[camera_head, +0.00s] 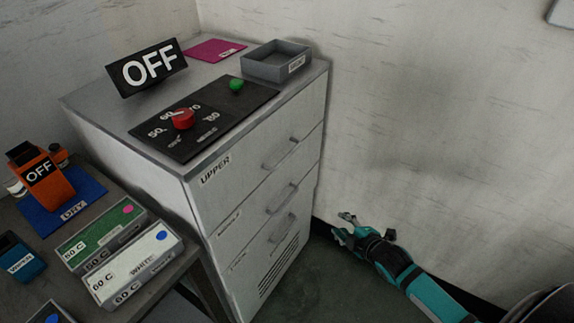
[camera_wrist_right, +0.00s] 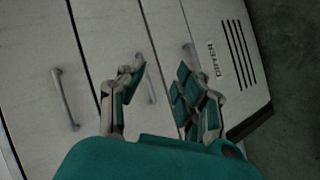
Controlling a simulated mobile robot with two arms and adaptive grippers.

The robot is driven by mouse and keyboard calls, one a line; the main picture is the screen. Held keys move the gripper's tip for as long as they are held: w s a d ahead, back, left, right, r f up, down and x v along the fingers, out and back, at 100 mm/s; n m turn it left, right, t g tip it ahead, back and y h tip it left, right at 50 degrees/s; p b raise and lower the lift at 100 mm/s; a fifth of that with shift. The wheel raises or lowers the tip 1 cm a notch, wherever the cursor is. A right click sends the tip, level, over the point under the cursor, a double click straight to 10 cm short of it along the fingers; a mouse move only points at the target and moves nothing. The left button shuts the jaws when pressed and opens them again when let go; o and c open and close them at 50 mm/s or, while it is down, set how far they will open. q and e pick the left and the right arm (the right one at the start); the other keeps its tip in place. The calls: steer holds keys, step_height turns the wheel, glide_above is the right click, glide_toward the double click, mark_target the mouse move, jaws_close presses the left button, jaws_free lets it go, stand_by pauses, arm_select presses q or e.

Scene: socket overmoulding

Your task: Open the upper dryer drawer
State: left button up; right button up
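The dryer (camera_head: 135,137) is a white cabinet with a stack of drawers. The upper drawer (camera_head: 243,171), labelled UPPER, is shut flush with the front and has a bar handle (camera_head: 281,154). Two more drawers with handles lie below it. My right gripper (camera_head: 346,224) is to the right of the dryer front, low down and apart from the upper handle. In the right wrist view its fingers (camera_wrist_right: 157,88) are spread, with nothing between them, in front of the drawer fronts and handles. My left gripper is not in view.
On the dryer top are a control panel (camera_head: 207,117) with a red knob and green button, an OFF sign (camera_head: 148,68), a grey tray (camera_head: 277,62) and a pink sheet (camera_head: 215,49). A side table (camera_head: 187,262) with labelled boxes stands left. A wall is close on the right.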

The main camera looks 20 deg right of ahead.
mark_target(288, 157)
steer(key=w+a+r+n+t+y+b, duration=0.1)
steer(key=a+r+n+t+y, duration=0.15)
steer(key=r, duration=0.65)
steer(key=w+a+r+n+t+y, duration=0.1)
steer(key=a+r+n, duration=0.3)
steer(key=r, duration=0.4)
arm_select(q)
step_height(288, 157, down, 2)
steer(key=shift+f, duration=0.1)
arm_select(e)
steer(key=shift+g, duration=0.25)
steer(key=x, duration=1.7)
steer(key=shift+d, duration=0.2)
steer(key=shift+c, duration=0.4)
jaws_close()
steer(key=shift+r, duration=0.1)
